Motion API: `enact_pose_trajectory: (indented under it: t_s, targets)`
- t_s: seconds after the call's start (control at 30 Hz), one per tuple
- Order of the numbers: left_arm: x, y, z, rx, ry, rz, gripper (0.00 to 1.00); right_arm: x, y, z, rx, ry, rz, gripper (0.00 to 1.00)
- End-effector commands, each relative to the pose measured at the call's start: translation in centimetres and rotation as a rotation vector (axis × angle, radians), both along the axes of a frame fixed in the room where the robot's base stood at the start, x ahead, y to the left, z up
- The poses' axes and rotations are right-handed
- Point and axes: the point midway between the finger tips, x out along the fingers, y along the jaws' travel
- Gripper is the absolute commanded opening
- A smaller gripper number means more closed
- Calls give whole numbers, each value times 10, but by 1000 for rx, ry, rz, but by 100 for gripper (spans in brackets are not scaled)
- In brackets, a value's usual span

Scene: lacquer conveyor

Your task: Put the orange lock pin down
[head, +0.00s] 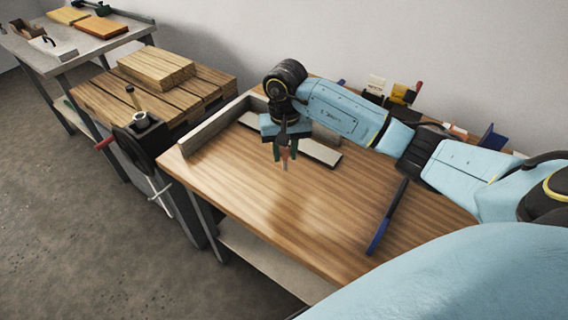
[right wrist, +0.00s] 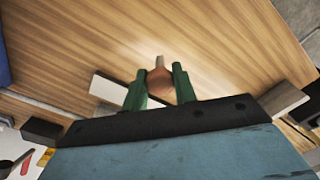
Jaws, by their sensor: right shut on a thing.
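The orange lock pin (head: 285,161) is held in my right gripper (head: 284,150), pointing down above the wooden bench top (head: 290,225). In the right wrist view the pin (right wrist: 159,80) sits between the two green fingers of my right gripper (right wrist: 160,85), which are shut on it. The pin appears apart from the bench top, though the exact gap is hard to tell. The fingers hide its upper part. My left gripper is in neither view.
A pale flat strip (head: 316,153) lies on the bench just behind the gripper. A grey raised edge (head: 215,125) bounds the bench's left side. A blue and dark bar (head: 388,218) lies to the right. The front middle of the bench is clear.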

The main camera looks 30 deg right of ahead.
Motion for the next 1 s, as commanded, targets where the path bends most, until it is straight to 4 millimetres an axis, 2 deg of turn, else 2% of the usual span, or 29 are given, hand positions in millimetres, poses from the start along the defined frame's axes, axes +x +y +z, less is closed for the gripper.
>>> enact_pose_trajectory:
  t_s: [0.17, 0.4, 0.83, 0.87, 1.0]
  targets:
    - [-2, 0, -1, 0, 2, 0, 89, 0, 0, -14, 1, -1, -1, 0]
    - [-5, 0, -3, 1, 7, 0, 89, 0, 1, -45, 2, 0, 1, 0]
    - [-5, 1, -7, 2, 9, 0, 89, 1, 0, -51, 0, -3, 2, 0]
    - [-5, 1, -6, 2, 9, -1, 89, 1, 0, -50, 0, -3, 2, 31]
    - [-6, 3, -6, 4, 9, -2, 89, 0, 0, -49, 0, -2, 2, 49]
